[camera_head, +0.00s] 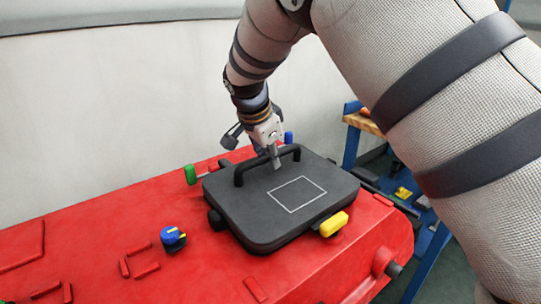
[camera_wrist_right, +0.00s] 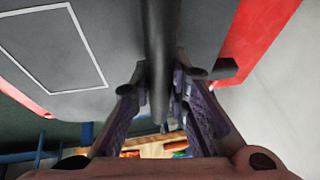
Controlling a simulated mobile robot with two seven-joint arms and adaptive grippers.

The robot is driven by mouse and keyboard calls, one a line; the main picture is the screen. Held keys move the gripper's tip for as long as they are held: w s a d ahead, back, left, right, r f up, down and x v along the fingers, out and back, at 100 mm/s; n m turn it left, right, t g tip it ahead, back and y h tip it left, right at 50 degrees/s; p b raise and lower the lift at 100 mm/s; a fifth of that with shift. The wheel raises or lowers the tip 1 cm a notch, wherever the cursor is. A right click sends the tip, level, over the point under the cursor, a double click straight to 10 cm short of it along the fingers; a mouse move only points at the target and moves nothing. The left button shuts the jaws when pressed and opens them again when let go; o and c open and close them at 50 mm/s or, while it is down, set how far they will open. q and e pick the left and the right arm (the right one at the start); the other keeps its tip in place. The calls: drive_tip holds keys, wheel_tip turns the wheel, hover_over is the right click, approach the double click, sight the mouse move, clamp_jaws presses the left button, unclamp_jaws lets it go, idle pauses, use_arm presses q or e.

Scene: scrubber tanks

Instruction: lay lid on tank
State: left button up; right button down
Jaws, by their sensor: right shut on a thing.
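The dark grey lid (camera_head: 250,217), with a white square outline on top, lies over the top of the red tank (camera_head: 200,275). I cannot tell whether it rests flush. My right gripper (camera_head: 275,162) is shut on the black bar handle (camera_head: 240,172) along the lid's far edge. In the right wrist view the handle (camera_wrist_right: 158,60) runs between the two fingers (camera_wrist_right: 160,105), and the lid surface (camera_wrist_right: 105,35) is close by. My left gripper is not in view.
Clamps with green (camera_head: 190,174), blue (camera_head: 289,137) and yellow (camera_head: 335,224) grips stand around the lid. A blue workbench (camera_head: 352,140) stands behind at right. A pale wall rises behind.

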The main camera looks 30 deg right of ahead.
drive_tip(key=shift+f, duration=0.2)
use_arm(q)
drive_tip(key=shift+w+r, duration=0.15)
use_arm(e)
drive_tip(key=shift+r, duration=0.2)
drive_tip(key=c, duration=1)
unclamp_jaws()
drive_tip(key=shift+f, duration=0.1)
drive_tip(key=shift+p+v, duration=0.4)
drive_tip(key=shift+v, duration=1.95)
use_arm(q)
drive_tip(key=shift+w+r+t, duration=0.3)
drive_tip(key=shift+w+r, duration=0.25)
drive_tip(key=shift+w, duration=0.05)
